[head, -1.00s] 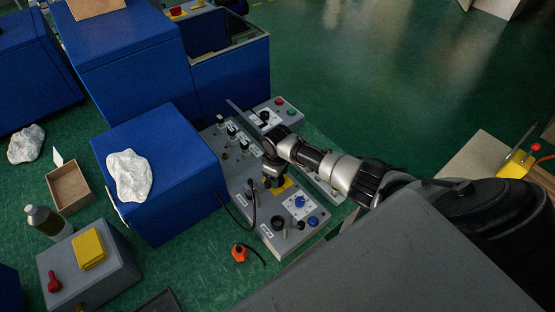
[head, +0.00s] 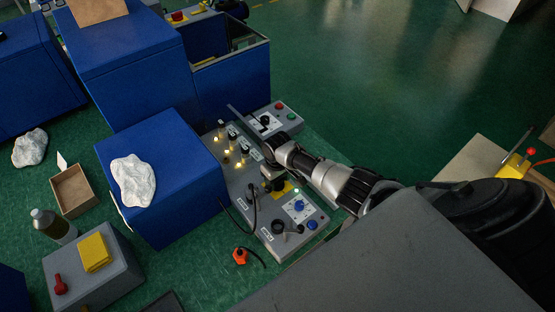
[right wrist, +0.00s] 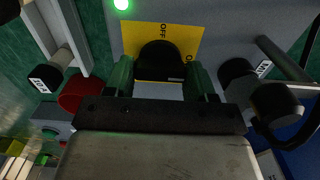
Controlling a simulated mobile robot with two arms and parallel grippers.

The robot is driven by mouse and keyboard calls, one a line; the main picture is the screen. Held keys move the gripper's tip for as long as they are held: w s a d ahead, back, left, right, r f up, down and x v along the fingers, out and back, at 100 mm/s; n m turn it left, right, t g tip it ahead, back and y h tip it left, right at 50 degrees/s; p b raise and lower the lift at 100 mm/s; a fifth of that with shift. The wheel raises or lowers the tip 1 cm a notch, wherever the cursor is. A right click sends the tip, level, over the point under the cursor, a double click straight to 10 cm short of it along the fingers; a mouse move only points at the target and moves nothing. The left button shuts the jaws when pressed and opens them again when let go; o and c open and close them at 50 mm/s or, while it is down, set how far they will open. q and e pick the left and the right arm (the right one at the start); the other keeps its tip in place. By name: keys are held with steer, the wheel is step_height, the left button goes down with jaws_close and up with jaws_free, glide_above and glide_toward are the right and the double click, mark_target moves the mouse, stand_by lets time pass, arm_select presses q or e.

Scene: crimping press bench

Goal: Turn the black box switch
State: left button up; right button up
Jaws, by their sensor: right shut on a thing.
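The black switch (right wrist: 160,60) is a dark rounded knob on a yellow plate (right wrist: 190,38) marked OFF. In the right wrist view it sits between the two fingers of my right gripper (right wrist: 162,80), which is shut on it. In the head view my right gripper (head: 272,182) reaches down to the grey control panel (head: 262,222), beside the yellow plate (head: 291,188). There the gripper hides the switch. A green lamp (right wrist: 122,4) glows near the plate. Several small lamps (head: 228,152) on the panel glow yellow. My left gripper is not in view.
Blue knobs (head: 299,206) and a black knob (head: 277,227) stand near the gripper on the panel. A small box with red and green buttons (head: 275,117) is behind. A blue cabinet (head: 185,205) stands left of the panel. A black cable (head: 252,212) hangs at the panel's left edge.

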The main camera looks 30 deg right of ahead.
steer(key=shift+w+r, duration=0.1)
steer(key=o, duration=0.9)
step_height(320, 180, up, 11)
steer(key=shift+f, duration=0.1)
steer(key=shift+f, duration=0.1)
stand_by(0.4)
